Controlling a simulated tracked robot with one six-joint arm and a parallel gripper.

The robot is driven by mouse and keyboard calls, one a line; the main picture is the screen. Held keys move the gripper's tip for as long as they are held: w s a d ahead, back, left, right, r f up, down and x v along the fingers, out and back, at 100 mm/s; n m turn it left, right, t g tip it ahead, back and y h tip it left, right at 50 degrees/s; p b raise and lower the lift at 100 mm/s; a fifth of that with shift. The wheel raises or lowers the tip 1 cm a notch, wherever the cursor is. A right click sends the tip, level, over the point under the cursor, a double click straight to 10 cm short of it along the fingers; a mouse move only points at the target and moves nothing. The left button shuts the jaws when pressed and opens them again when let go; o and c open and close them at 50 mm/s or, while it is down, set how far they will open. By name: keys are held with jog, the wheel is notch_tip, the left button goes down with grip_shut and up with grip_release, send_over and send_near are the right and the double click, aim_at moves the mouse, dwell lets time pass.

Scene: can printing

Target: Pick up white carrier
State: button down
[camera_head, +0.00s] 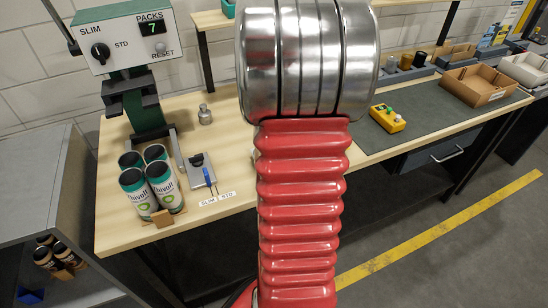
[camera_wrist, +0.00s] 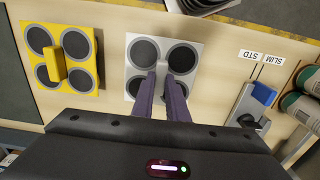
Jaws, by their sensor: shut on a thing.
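The white carrier (camera_wrist: 163,44) is a pale plate with dark round pads, seen from above in the wrist view. My gripper (camera_wrist: 162,74) reaches over its middle with two purple fingers, shut on its central handle. The fingers cover part of the lower pads. I cannot tell whether the plate touches the wooden bench or is just above it. In the head view my red arm hides the carrier and the gripper.
A yellow carrier (camera_wrist: 76,41) lies left of the white one. Several green-and-white cans (camera_head: 161,183) stand at the bench's left, near a blue-handled switch (camera_head: 208,178) labelled SLIM and STD. A press (camera_head: 127,45) shows PACKS 7. A yellow button box (camera_head: 386,119) sits on the dark mat.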

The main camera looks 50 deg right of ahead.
jog(key=shift+r, duration=0.1)
notch_tip(320, 180, up, 10)
dwell(0.6)
